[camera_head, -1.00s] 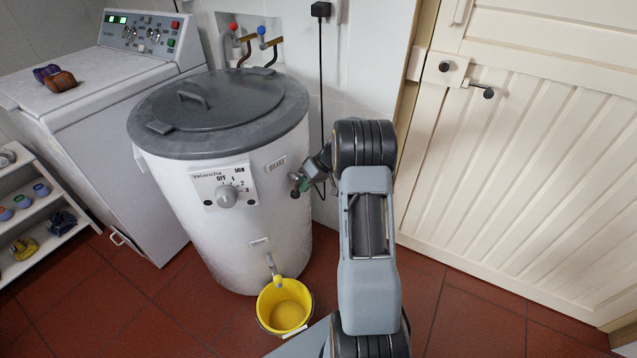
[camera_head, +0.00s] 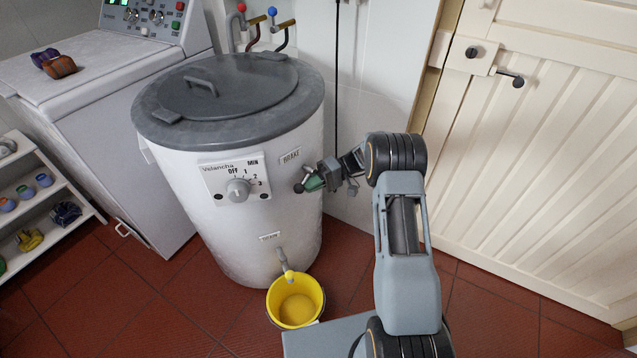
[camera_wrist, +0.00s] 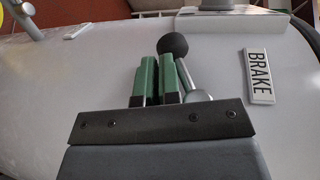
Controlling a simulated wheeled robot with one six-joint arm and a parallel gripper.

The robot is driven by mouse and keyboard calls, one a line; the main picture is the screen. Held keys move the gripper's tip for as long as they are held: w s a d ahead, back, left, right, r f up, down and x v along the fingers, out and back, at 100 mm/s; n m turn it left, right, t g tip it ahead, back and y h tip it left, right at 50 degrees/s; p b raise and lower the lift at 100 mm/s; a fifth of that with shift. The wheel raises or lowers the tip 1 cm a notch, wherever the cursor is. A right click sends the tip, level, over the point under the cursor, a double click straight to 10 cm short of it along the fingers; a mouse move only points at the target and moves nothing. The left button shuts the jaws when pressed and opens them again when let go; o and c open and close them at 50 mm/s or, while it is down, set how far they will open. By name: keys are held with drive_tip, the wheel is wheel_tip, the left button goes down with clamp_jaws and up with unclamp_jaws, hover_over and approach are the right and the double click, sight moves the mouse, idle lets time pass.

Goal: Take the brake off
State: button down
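The white drum washer (camera_head: 225,225) with a grey lid stands in the middle of the head view. A BRAKE label (camera_head: 290,156) is on its right side; the label also shows in the wrist view (camera_wrist: 259,75). Below it is the brake lever, a short metal rod with a black ball knob (camera_head: 299,188); the knob shows in the wrist view too (camera_wrist: 173,45). My gripper (camera_head: 314,183) has green fingers (camera_wrist: 158,78), nearly together with nothing visible between them. In the wrist view the lever's rod lies along the right finger's outer side. Whether they touch is unclear.
A yellow bucket (camera_head: 296,302) stands on the red floor under the drain spout. A white machine (camera_head: 110,110) stands left, with a shelf (camera_head: 40,200) beside it. A panelled door (camera_head: 540,170) is at right.

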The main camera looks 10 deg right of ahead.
sight(308, 174)
drive_tip(key=shift+s+a+r+m+g+y, duration=0.1)
drive_tip(key=shift+s+a+m+g+y, duration=0.15)
drive_tip(key=shift+y, duration=0.4)
drive_tip(key=shift+s+a+r+m+g+y, duration=0.1)
drive_tip(key=shift+a+m+g+y, duration=0.1)
drive_tip(key=shift+m+y, duration=0.3)
drive_tip(key=shift+s+a+r+m+g+y, duration=0.15)
drive_tip(key=shift+g+y, duration=0.1)
drive_tip(key=shift+y, duration=0.8)
drive_tip(key=shift+r+p, duration=0.55)
wheel_tip(308, 174, up, 4)
drive_tip(key=p, duration=0.3)
drive_tip(key=shift+d+f, duration=0.15)
drive_tip(key=shift+f, duration=0.1)
drive_tip(key=s+d+r+p, duration=0.1)
drive_tip(key=s+r+p, duration=0.1)
drive_tip(key=s+r, duration=0.6)
drive_tip(key=s, duration=0.5)
drive_tip(key=shift+s+d+r, duration=0.3)
drive_tip(key=shift+s, duration=0.05)
